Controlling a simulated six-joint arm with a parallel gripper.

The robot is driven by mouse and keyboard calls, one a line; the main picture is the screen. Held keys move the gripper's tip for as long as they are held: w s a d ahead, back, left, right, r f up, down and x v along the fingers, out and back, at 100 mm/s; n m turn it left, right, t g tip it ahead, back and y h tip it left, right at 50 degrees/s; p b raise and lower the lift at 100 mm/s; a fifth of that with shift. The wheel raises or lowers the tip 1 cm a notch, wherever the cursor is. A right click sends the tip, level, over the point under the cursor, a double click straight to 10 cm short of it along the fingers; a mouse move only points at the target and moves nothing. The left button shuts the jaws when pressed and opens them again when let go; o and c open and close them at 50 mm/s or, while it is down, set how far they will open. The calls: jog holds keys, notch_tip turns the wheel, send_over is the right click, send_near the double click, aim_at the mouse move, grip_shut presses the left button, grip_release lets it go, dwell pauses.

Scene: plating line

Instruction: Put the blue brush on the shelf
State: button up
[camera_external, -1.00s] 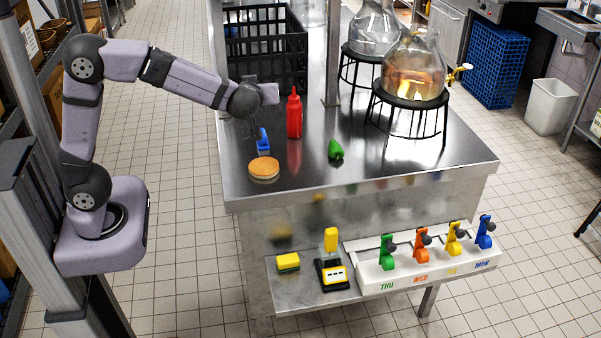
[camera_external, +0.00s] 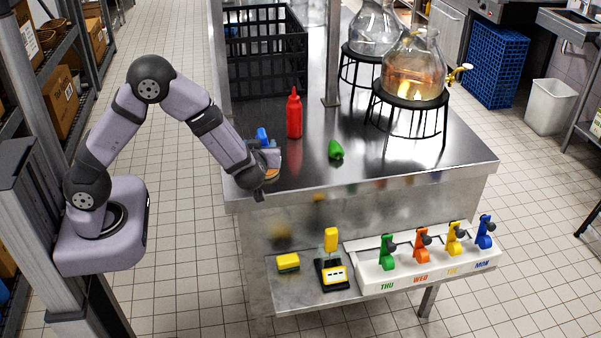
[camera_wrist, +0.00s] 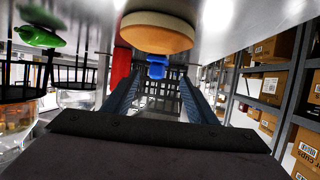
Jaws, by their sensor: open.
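The blue brush (camera_external: 262,134) stands on the steel counter, left of the red bottle and behind the round tan sponge or bun (camera_external: 273,178). In the wrist view the blue brush (camera_wrist: 157,67) shows between my fingers, beyond the tan round thing (camera_wrist: 157,30); this view has the counter at the top. My gripper (camera_wrist: 160,88) is open and empty, low by the counter's front left edge; in the external view it partly hides the brush and the round thing. A low steel shelf (camera_external: 300,301) projects from the counter's front.
The red bottle (camera_external: 294,115) and a green pepper (camera_external: 336,149) stand on the counter. A black crate (camera_external: 265,55) is at the back. Glass vessels on black stands are at the right.

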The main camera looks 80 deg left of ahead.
aim_at(261, 136)
jog(key=shift+p+x, duration=0.9)
jog(key=shift+x, duration=2.55)
jog(key=shift+w+d+f, duration=0.1)
jog(key=shift+w+f, duration=0.05)
jog(key=shift+w, duration=0.05)
jog(key=c, duration=1.3)
notch_tip(261, 136, up, 10)
jog(key=shift+r+b, duration=0.1)
jog(key=shift+b, duration=0.25)
